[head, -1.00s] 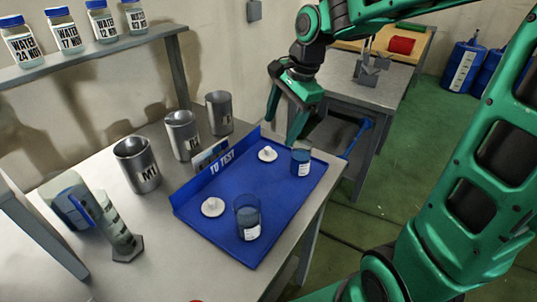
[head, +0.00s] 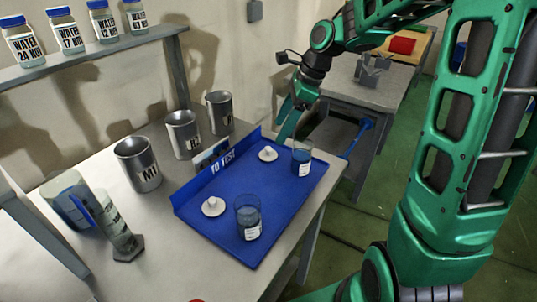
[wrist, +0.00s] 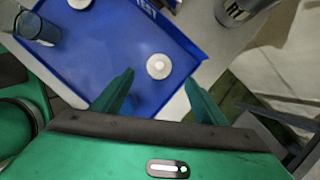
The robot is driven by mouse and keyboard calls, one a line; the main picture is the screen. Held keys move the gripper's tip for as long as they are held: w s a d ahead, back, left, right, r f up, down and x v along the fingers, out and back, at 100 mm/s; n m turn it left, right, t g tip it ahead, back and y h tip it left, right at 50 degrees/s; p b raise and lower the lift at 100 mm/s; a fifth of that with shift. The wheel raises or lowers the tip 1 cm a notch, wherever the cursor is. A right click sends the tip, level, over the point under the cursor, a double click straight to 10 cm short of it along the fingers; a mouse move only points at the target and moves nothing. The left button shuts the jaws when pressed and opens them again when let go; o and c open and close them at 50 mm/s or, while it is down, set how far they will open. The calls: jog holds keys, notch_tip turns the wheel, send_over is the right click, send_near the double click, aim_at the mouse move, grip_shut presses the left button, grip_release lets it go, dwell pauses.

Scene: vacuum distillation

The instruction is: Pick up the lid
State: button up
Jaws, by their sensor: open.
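Two small white lids with knobs lie on the blue tray: a rear lid (head: 268,153) and a front lid (head: 213,206). The rear lid also shows in the wrist view (wrist: 158,66), in line with the space between my fingers but beyond their tips. Part of the front lid is at the top edge there (wrist: 80,3). My gripper (head: 287,125) is open and empty, above the tray's far end near the rear lid. In the wrist view its two fingers (wrist: 162,95) are spread apart. Neither finger appears to touch a lid.
A rear glass beaker (head: 301,160) stands right of the rear lid, and a front beaker (head: 248,217) beside the front lid. The tray (head: 240,185) has a raised labelled back edge. Several metal cups (head: 138,164) stand behind it. A grey table (head: 372,88) stands beyond.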

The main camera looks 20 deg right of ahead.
aim_at(268, 153)
jog(key=x, duration=0.9)
jog(key=shift+d, duration=0.2)
jog(key=shift+c, duration=0.6)
jog(key=c, duration=1)
